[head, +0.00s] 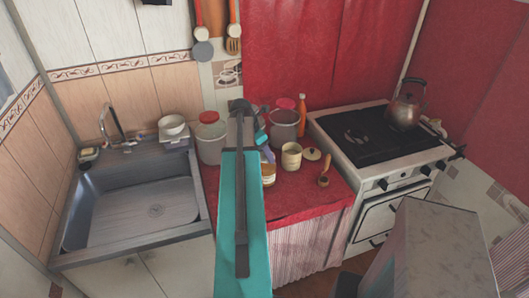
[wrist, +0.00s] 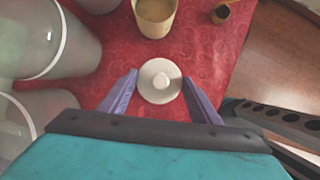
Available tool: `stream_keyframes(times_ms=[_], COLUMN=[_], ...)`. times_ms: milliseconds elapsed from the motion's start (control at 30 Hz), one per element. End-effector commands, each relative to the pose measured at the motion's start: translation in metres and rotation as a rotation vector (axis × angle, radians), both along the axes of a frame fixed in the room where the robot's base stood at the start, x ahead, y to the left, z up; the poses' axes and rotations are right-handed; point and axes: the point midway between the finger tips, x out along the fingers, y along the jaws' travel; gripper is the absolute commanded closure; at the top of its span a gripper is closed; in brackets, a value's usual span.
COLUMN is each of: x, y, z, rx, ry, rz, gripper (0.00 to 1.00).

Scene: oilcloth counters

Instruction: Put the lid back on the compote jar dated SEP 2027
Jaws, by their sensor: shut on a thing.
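In the head view, the gripper (head: 267,158) is just above a small amber jar (head: 268,180), partly hidden by my arm. I cannot tell whether the lid touches this jar's rim. A cream open jar (head: 291,157) stands to its right and also shows at the top of the wrist view (wrist: 155,20). No date is readable.
Large canisters with a red lid (head: 210,118) and a pink lid (head: 285,103) stand behind. An orange bottle (head: 301,112) is beside them. The sink is left, the stove (head: 365,135) right.

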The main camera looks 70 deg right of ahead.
Motion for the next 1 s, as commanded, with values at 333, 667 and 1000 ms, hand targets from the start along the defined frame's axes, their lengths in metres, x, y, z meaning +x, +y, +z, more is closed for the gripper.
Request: stream_keyframes(times_ms=[333,667,1000], x=[0.0000,0.0000,0.0002], y=[0.0001,0.0001,0.0002], z=[0.0004,-0.0004,-0.0003], rx=[0.000,0.000,0.000], ry=[0.000,0.000,0.000], rz=[0.000,0.000,0.001], gripper=[0.64,0.64,0.41])
